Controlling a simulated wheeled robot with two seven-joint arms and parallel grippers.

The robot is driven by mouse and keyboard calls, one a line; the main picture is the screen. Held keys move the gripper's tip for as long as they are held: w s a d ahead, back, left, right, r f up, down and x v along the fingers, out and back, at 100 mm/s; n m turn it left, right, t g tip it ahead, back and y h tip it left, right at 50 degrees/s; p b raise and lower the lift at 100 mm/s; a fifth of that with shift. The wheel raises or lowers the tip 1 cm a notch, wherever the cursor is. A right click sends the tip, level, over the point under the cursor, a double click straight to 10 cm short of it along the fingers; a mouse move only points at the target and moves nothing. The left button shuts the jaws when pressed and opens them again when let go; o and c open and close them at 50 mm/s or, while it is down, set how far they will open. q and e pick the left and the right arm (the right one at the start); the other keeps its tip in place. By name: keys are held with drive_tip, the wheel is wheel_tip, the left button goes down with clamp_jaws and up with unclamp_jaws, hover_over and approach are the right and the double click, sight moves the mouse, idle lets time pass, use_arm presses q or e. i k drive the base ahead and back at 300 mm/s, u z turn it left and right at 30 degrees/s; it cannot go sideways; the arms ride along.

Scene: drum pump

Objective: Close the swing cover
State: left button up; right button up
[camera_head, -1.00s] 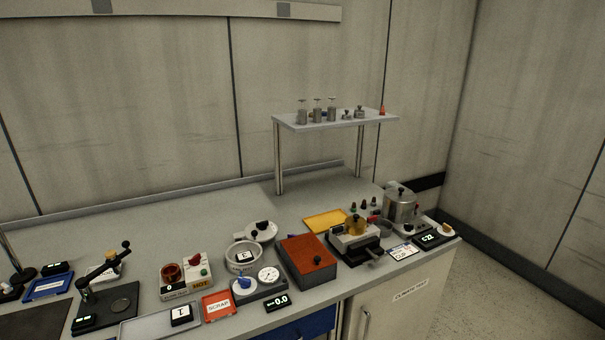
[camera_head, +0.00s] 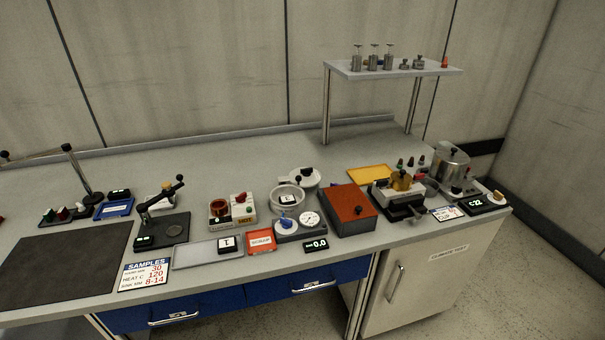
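A round grey-white pot (camera_head: 287,203) stands in the middle of the bench, with a small black label marked "L" at it. A flat round light-grey lid with a dark knob (camera_head: 304,178) sits beside the pot, behind and to its right. It looks like the swing cover, turned off the pot's opening; its hinge is too small to make out. Neither of my grippers is in view.
A gauge unit with a blue knob (camera_head: 299,228) stands in front of the pot. A red-brown-topped box (camera_head: 348,209) is to the right, a heater marked HOT (camera_head: 232,211) to the left. A raised shelf (camera_head: 395,69) stands behind. A dark mat (camera_head: 65,265) lies at left.

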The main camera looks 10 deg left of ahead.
sight(297, 179)
drive_tip(key=u, duration=0.4)
drive_tip(key=k, duration=0.55)
drive_tip(key=u, duration=1.25)
drive_tip(key=i, duration=0.8)
drive_tip(key=z, duration=0.55)
drive_tip(key=i, duration=0.55)
drive_tip(key=z, duration=0.5)
